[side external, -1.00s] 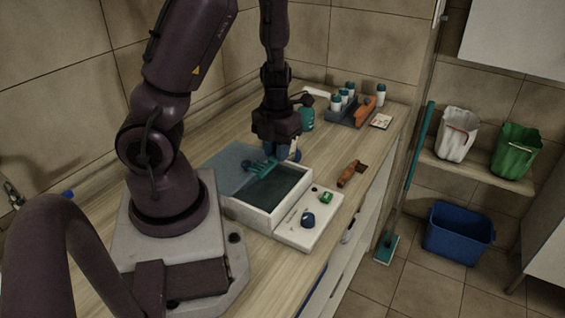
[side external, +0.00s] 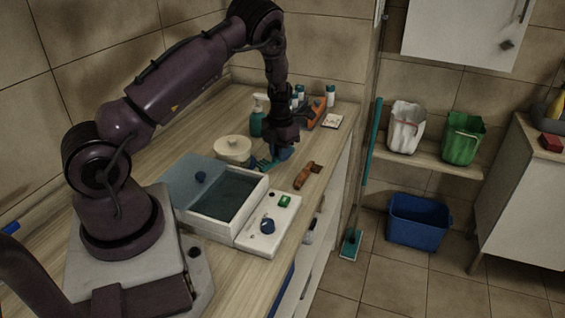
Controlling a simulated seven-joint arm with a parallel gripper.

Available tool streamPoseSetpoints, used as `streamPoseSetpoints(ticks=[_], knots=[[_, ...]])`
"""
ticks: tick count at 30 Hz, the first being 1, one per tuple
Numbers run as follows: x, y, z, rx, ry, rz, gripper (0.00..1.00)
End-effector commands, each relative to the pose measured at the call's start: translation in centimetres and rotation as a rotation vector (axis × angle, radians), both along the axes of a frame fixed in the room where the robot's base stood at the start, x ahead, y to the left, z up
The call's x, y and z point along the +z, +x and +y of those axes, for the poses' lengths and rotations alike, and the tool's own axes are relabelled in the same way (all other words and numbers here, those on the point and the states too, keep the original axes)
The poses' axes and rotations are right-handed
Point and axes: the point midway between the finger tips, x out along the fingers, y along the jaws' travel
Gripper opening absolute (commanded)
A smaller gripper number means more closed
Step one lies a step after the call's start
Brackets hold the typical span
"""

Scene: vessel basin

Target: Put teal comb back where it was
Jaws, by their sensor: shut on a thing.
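My gripper (side external: 281,155) is shut on the teal comb (side external: 265,164) and points down over the counter, beyond the far end of the basin. The comb sticks out to the left below the fingers. Part of it is hidden by the gripper. I cannot tell whether the comb touches the counter. The white basin (side external: 252,208) stands open, with a dark inside. Its blue-grey lid (side external: 183,181), with a dark blue knob, is at its left side.
A cream lidded pot (side external: 233,150) stands just left of the comb. A teal pump bottle (side external: 257,121) and a rack with several bottles (side external: 330,95) are behind. An orange-brown tool (side external: 307,175) lies to the right. A control panel (side external: 265,240) adjoins the basin.

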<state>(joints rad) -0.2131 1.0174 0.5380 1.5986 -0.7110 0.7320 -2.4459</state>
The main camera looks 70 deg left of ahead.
Motion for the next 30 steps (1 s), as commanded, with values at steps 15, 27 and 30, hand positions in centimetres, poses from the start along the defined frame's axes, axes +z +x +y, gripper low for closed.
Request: streamPoseSetpoints(ticks=[15,27,30], knots=[[-4.4,1.0,0.7,0.001,0.001,-0.002,0.00],[-4.7,1.0,0.7,0.001,0.002,-0.001,0.41],[-4.7,1.0,0.7,0.001,0.001,-0.002,0.48]])
